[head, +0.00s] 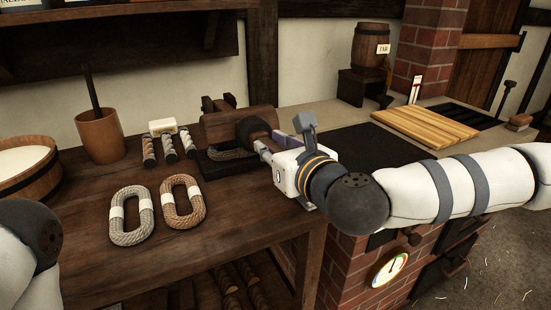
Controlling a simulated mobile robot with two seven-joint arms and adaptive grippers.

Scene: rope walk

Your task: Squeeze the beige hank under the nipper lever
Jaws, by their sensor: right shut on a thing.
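The nipper (222,124) is a dark wooden block device on the back of the bench, with a lever ending in a dark round knob (250,129). A rope hank (234,154) lies on its dark base under the lever, partly hidden; shadow makes its shade hard to tell. My right gripper (263,147) is shut on the lever at its knob end, reaching in from the right. Two more hanks with white bands lie on the bench in front: a greyish-beige one (117,225) and a tan-brown one (168,204). My left arm shows at the left edge; its gripper is out of view.
Three short rope-wrapped handles (170,149) and a pale block (162,126) lie left of the nipper. A brown pot (101,138) and a wooden tub (38,178) stand further left. A black mat (365,150) and slatted board (425,125) lie right.

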